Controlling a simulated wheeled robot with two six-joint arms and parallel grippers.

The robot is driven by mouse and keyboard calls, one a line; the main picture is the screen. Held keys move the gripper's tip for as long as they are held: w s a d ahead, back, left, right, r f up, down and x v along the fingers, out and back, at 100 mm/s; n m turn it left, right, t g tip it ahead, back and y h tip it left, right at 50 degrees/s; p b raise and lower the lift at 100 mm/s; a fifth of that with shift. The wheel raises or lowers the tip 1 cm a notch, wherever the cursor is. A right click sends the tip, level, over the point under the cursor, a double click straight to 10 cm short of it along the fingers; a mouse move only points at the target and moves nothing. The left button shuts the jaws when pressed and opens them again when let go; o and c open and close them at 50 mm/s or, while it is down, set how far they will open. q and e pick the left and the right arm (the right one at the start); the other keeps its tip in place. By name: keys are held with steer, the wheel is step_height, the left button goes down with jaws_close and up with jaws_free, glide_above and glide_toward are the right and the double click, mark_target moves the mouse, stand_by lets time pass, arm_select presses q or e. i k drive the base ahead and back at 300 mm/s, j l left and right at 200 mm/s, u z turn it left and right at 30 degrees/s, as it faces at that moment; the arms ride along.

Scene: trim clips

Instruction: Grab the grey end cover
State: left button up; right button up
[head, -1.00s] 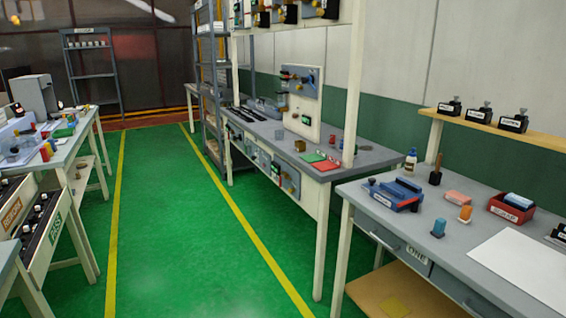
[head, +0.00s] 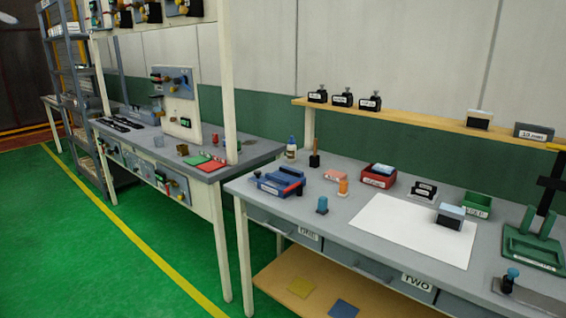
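I cannot make out the grey end cover for certain. A small greyish piece (head: 158,141) stands on the farther workbench (head: 240,158), too small to identify. Near it are a brownish cup-like piece (head: 182,149), a green mat (head: 196,160) and a red mat (head: 211,165). Neither of my grippers is in view.
The nearer workbench (head: 335,217) holds a blue fixture (head: 275,182), a red bin (head: 379,176), a white sheet (head: 400,228) with a grey-topped block (head: 450,215), and a green stand (head: 533,248). Green floor (head: 80,250) is clear at left.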

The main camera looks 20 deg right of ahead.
mark_target(448, 217)
steer(key=z, duration=1.85)
steer(key=i+l, duration=0.15)
